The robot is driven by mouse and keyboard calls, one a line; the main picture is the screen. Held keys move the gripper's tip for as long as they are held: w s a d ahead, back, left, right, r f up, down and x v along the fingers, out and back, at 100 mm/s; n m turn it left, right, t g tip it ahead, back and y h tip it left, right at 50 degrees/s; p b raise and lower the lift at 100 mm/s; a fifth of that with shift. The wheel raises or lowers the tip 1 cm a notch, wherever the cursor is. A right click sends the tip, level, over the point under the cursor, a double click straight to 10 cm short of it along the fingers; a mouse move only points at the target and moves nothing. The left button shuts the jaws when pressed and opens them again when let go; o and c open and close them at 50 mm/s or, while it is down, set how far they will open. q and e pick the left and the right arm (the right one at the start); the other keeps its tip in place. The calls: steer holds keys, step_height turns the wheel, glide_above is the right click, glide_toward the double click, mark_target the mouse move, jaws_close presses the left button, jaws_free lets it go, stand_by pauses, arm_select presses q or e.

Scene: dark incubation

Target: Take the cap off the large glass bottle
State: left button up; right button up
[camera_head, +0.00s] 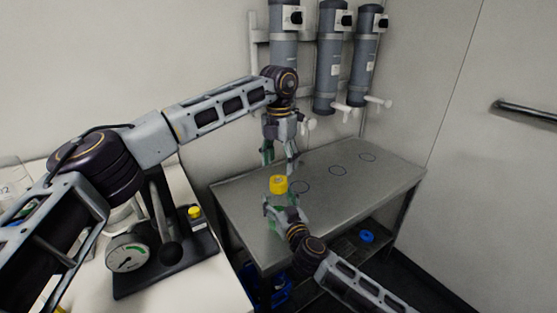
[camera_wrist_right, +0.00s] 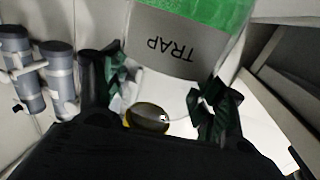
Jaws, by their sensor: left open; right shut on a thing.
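The large glass bottle (camera_wrist_right: 172,50) fills the middle of the right wrist view. It has a grey label reading TRAP, upside down there, and green contents. My right gripper (camera_head: 281,203) is shut around it, with a finger on each side in the right wrist view (camera_wrist_right: 166,92). In the head view the bottle is mostly hidden by the right gripper and hard to make out. Its yellow cap (camera_head: 278,184) shows above the right gripper. My left gripper (camera_head: 280,160) is open and empty, pointing down just above the cap, with a small gap between them.
A metal table (camera_head: 350,192) with drawn circles lies behind the grippers. Grey cylinders (camera_head: 329,65) with white taps hang on the wall. At left, a white bench carries a dial gauge (camera_head: 128,254) and a small yellow-capped item (camera_head: 195,212). A blue item (camera_head: 366,236) is below the table.

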arm_select(q)
steer(key=m, duration=0.4)
steer(key=shift+m, duration=0.4)
steer(key=m, duration=0.8)
steer(key=shift+a+r+m, duration=0.1)
steer(key=shift+m, duration=0.2)
steer(key=m, duration=0.4)
steer(key=shift+m, duration=0.4)
steer(key=m, duration=0.4)
steer(key=shift+m, duration=0.3)
steer(key=m, duration=0.8)
steer(key=shift+a+m, duration=0.1)
steer(key=shift+m, duration=0.3)
steer(key=m, duration=0.4)
